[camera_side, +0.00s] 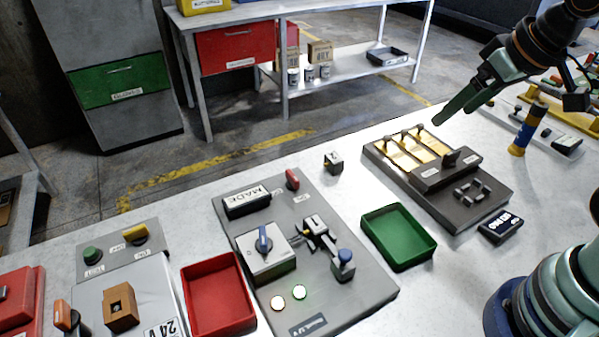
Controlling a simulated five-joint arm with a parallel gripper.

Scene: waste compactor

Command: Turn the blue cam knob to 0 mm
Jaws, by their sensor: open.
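A blue pointer-shaped knob (264,241) stands on a light box on the grey panel (362,296) in the middle. A round blue knob (345,255) tops a small dark mechanism just right of it. I cannot tell which one is the cam knob. No mm scale is readable, so I cannot tell the setting. My gripper (453,111) is at the upper right, open and empty, with dark green fingers pointing down-left. It is above the table, near the dark fixture with yellow strips, well apart from both blue knobs.
A red tray (217,295) is left of the panel and a green tray (399,237) right of it. A dark fixture (437,178) with upright pegs stands beyond the green tray. A small block (333,162) and a blue-and-yellow cylinder (527,131) stand on the table.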

